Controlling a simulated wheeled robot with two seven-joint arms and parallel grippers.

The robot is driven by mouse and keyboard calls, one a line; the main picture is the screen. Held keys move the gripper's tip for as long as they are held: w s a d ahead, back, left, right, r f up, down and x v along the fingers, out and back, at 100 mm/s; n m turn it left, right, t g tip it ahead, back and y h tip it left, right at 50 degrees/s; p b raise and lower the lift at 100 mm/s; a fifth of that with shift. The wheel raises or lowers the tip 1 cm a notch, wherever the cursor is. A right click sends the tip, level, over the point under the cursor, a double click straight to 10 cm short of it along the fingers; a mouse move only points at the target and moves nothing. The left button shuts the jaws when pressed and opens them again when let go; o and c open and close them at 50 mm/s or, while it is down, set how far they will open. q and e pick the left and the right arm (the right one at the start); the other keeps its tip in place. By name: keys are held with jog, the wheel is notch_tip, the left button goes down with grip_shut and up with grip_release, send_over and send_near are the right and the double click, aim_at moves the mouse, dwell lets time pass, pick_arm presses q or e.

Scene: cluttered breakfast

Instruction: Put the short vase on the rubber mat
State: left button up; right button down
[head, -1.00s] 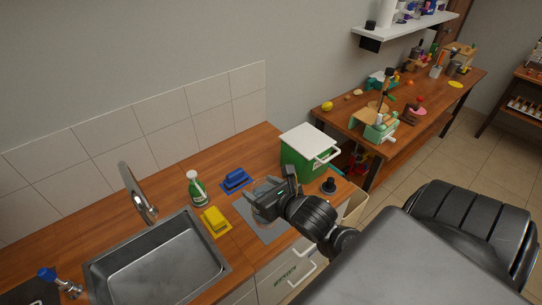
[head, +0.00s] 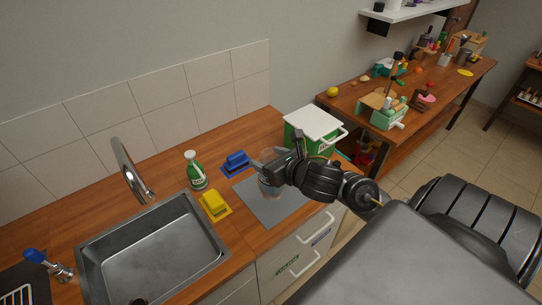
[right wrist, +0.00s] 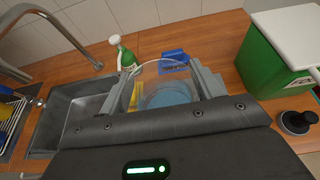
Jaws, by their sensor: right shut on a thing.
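The short vase (head: 268,187) is clear glass with a bluish base. My right gripper (head: 272,172) is shut on it and holds it upright over the grey rubber mat (head: 272,212). In the right wrist view the vase (right wrist: 165,85) is between the two fingers, with its bluish bottom showing. The mat lies flat on the wooden counter, and the vase hides part of its far side. I cannot tell whether the vase touches the mat. My left gripper is in neither current view.
A green bin with a white lid (head: 313,125) is behind my gripper. A dark knob-shaped object (right wrist: 297,122) is right of it.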

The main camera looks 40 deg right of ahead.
jog(key=shift+w+d+f+b, duration=0.45)
jog(key=shift+d+b, duration=0.1)
jog(key=shift+b, duration=0.25)
jog(key=shift+w+d+f+b, duration=0.3)
jog(key=shift+w+b, duration=0.15)
jog(key=shift+b, duration=0.35)
jog(key=shift+w+d+f+b, duration=0.15)
jog(key=shift+w+d+b, duration=0.3)
jog(key=shift+b, duration=0.15)
jog(key=w+d+f+b, duration=0.2)
jog(key=w+d+f, duration=0.1)
jog(key=f, duration=0.5)
jog(key=shift+w+f, duration=0.3)
jog(key=shift+f, duration=0.05)
jog(key=shift+d+f+b, duration=0.1)
jog(key=shift+f+b, duration=0.05)
jog(key=shift+b, duration=0.15)
jog(key=shift+c, duration=1.5)
grip_release()
